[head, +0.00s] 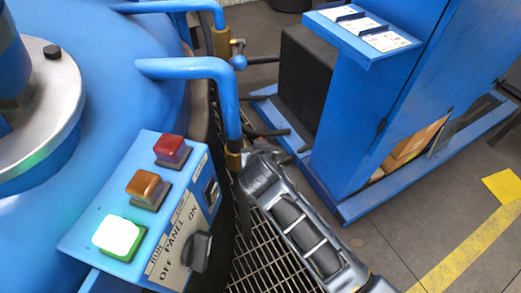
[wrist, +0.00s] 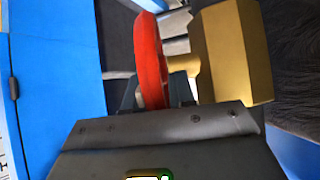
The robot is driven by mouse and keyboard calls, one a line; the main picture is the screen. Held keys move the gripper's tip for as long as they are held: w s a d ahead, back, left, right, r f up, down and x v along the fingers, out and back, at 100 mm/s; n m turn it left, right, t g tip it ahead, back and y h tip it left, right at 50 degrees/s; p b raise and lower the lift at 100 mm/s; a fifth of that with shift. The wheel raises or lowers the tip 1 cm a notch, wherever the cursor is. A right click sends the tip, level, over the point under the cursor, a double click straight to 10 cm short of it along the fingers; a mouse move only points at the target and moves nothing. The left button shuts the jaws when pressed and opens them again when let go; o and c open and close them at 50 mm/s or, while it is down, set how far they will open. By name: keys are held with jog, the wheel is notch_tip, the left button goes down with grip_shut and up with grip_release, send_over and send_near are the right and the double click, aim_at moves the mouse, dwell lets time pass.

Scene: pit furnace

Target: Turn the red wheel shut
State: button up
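The red wheel (wrist: 152,60) shows edge-on in the wrist view, as a tall curved rim just beyond my gripper. My gripper (wrist: 157,90) has one dark finger on each side of the rim's lower part, so the rim lies between them. The fingers look close to the rim, but I cannot tell whether they press on it. A brass valve body (wrist: 235,55) is right of the wheel. In the head view the wheel cannot be made out, and my fingers are hidden near the brass fitting (head: 234,158) under the bent blue pipe.
A blue control panel (head: 120,232) with red, orange and lit green buttons and a dark knob stands left of my arm. A blue cabinet (head: 385,110) stands on the right. Bent blue pipes (head: 190,68) come off the furnace. Dark floor with yellow marking is open at lower right.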

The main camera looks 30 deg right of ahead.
jog(key=o, duration=0.3)
jog(key=v, duration=0.7)
jog(key=shift+s+r, duration=0.25)
jog(key=shift+s, duration=0.05)
jog(key=shift+a, duration=0.15)
